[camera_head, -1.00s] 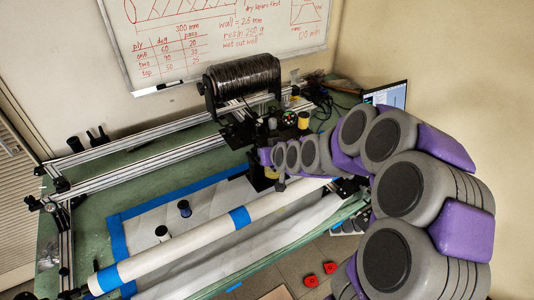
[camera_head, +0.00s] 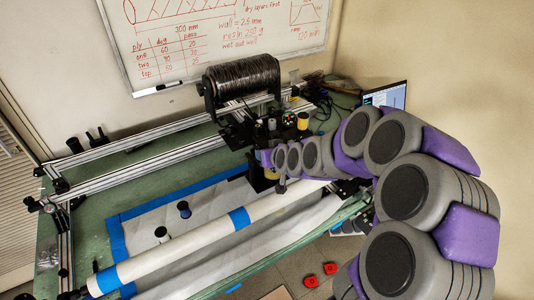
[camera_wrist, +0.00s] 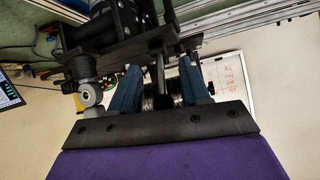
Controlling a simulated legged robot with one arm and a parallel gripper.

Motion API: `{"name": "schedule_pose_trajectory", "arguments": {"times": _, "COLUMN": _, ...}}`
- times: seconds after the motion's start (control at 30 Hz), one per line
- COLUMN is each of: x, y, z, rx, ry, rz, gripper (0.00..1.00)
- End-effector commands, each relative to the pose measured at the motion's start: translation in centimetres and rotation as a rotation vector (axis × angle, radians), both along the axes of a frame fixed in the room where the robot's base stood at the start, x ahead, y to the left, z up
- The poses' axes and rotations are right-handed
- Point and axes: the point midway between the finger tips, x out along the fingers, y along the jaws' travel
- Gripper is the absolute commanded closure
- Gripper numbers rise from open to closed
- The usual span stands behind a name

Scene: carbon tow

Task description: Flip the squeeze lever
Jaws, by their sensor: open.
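In the wrist view, my gripper (camera_wrist: 158,84) has its two blue fingers apart. A dark rod with a rounded black end (camera_wrist: 163,101) shows between the fingers, with space on both sides; it looks like the squeeze lever, but I cannot be sure. It hangs from the black carriage (camera_wrist: 130,47). I cannot tell whether a finger touches it. In the head view, my gripper (camera_head: 266,160) is at the carriage below the black tow spool (camera_head: 242,82), and the lever is hidden or too small to make out.
A long white tube (camera_head: 185,240) with blue tape bands lies in front of the carriage. Metal rails (camera_head: 140,155) run left over the green table (camera_head: 95,212). A laptop (camera_head: 387,97) stands behind my arm. A grey roller (camera_wrist: 90,96) is close to the left finger.

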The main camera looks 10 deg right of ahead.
Motion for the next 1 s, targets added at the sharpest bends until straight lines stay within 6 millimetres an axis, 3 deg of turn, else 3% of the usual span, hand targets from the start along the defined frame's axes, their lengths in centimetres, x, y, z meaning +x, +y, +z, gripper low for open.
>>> {"name": "schedule_pose_trajectory", "arguments": {"times": 0.67, "x": -8.8, "y": -1.9, "z": 6.5, "rx": 0.000, "ry": -0.002, "rz": -0.002, "gripper": 0.54}}
{"name": "schedule_pose_trajectory", "arguments": {"times": 1.0, "x": -12.1, "y": -2.7, "z": 8.5, "rx": 0.000, "ry": 0.000, "rz": -0.002, "gripper": 0.54}}
